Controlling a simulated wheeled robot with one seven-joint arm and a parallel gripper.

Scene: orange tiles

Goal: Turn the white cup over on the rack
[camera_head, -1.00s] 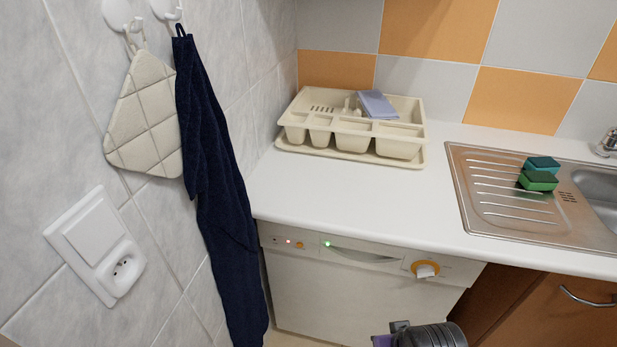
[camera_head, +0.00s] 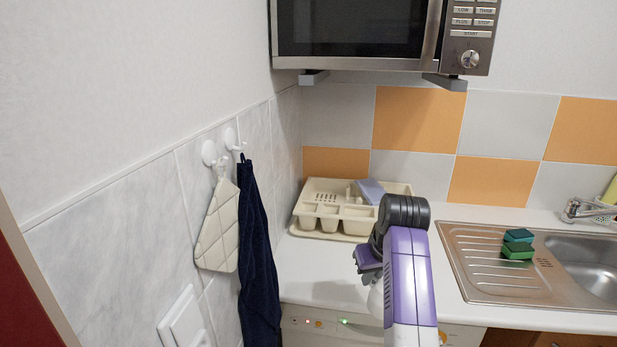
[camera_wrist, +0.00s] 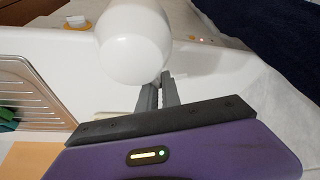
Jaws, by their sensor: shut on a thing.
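The white cup (camera_wrist: 133,45) is held at the fingertips of my gripper (camera_wrist: 162,88) in the wrist view. The fingers are shut on it; a smooth, rounded side or end faces the camera, and I cannot tell which way its opening points. In the head view my gripper (camera_head: 368,265) is over the counter in front of the rack, and a small white part of the cup (camera_head: 376,299) shows beside my arm. The cream dish rack (camera_head: 318,233) stands at the back left of the counter, apart from my gripper. My arm hides part of its right side.
A blue-grey item (camera_head: 371,192) lies in the rack. A steel sink (camera_head: 480,290) with green sponges (camera_head: 517,252) is at right. A microwave (camera_head: 360,35) hangs above. A dark towel (camera_head: 256,250) and a pot holder (camera_head: 217,228) hang at left. The counter (camera_head: 320,270) before the rack is clear.

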